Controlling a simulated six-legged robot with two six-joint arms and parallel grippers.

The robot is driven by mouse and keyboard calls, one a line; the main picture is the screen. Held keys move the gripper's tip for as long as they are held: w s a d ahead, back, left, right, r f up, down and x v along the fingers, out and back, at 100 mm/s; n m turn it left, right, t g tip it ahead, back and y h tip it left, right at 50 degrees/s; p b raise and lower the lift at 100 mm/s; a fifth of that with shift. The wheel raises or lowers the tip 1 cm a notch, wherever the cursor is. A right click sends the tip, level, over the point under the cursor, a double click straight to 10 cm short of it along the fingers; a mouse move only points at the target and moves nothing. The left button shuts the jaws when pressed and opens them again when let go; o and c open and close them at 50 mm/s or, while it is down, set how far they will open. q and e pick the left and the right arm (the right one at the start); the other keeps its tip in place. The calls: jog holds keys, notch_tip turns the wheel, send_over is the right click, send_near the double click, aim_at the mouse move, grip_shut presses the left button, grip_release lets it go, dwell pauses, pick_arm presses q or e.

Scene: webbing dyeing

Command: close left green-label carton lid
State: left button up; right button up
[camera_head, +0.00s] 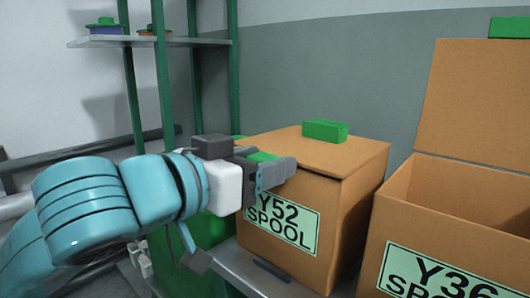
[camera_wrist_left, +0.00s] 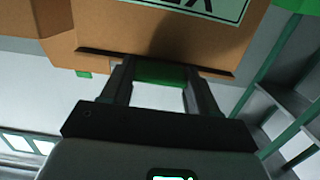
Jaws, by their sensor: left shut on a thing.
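The left carton (camera_head: 258,242) is brown cardboard with a pale green label reading Y52 SPOOL. Its lid (camera_head: 275,143) lies over the top, nearly flat; whether it is fully seated I cannot tell. A green block (camera_head: 325,130) sits on top of the lid. My left gripper (camera_head: 278,172) is at the carton's upper front edge, above the label. It is shut on a green tab (camera_head: 262,157). In the left wrist view the green tab (camera_wrist_left: 160,75) shows between the fingers, against the carton's front (camera_wrist_left: 130,42). My right gripper is out of view.
A second carton (camera_head: 450,230), labelled Y36, stands open at the right with its lid (camera_head: 475,100) raised. A green-posted rack (camera_head: 160,41) with small coloured items stands at the back left. A grey shelf (camera_head: 235,265) runs under the cartons, with a dark strip (camera_head: 272,271) in front.

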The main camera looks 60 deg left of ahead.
pick_arm(q)
jog(key=shift+s+f, duration=0.1)
jog(key=shift+f, duration=0.85)
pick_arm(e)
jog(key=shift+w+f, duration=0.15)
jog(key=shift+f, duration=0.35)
pick_arm(q)
jog(key=shift+d, duration=0.1)
jog(key=o, duration=1.4)
jog(key=shift+b, duration=0.3)
jog(key=shift+o, duration=0.5)
jog(key=shift+w+a+f, duration=0.1)
jog(key=shift+w+a, duration=0.1)
jog(key=shift+r, duration=0.2)
